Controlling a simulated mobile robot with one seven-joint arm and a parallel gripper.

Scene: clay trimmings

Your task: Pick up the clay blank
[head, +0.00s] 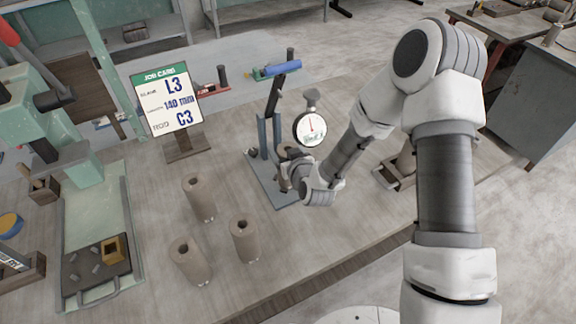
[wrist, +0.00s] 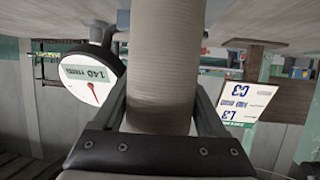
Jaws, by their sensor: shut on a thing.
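The clay blank (wrist: 165,60), a pale brown ribbed cylinder, fills the middle of the wrist view. My gripper (wrist: 163,105) is shut on it, with a dark finger on each side. In the head view my gripper (head: 290,172) is at the gauge stand (head: 264,140), and the blank it holds is largely hidden there. I cannot tell whether the blank touches the stand's base. Three more brown hollow cylinders stand upright on the bench: one at the back (head: 200,200), one at the right (head: 245,243) and one at the front left (head: 189,264).
A round dial gauge (head: 311,129) is close beside my gripper. A job card (head: 168,98) reading L3, 140 mm, C3 stands behind the cylinders. A green press (head: 70,140) and a dark tray (head: 88,278) are at left. A small holder (head: 392,177) with a cylinder is right of my wrist.

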